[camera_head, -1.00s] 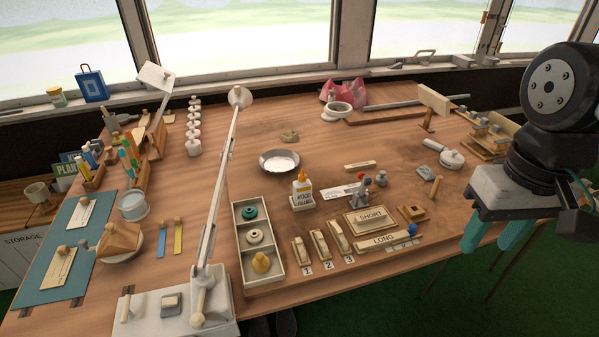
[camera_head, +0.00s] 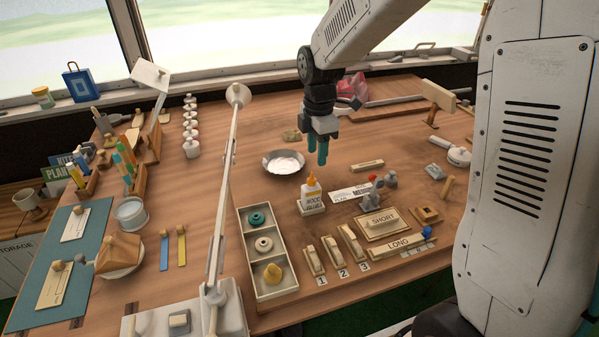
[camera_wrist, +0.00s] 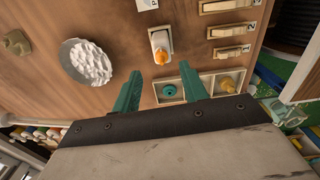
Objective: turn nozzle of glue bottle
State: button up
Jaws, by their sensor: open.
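The glue bottle (camera_head: 311,197) is white with a "WOOD GLUE" label and an orange nozzle (camera_head: 311,178). It stands upright on the table near the middle. My gripper (camera_head: 317,158) hangs above the table, a little above and behind the bottle, with teal fingers pointing down. The gripper does not touch the bottle.
A metal bowl of white material (camera_head: 284,169) sits left of the bottle. A tray with three compartments (camera_head: 246,261) and a jointed lamp (camera_head: 227,165) stand nearer left. A small grey clamp-like object (camera_head: 376,189), a SHORT block (camera_head: 383,231) and a LONG block (camera_head: 398,246) lie right.

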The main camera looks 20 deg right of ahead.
aim_at(312, 174)
jog(key=shift+a+f+n, duration=0.15)
jog(key=shift+a+n, duration=0.15)
jog(key=f, duration=0.7)
jog(key=shift+a+f, duration=0.25)
jog(key=shift+a, duration=0.05)
jog(key=shift+d, duration=0.1)
grip_shut()
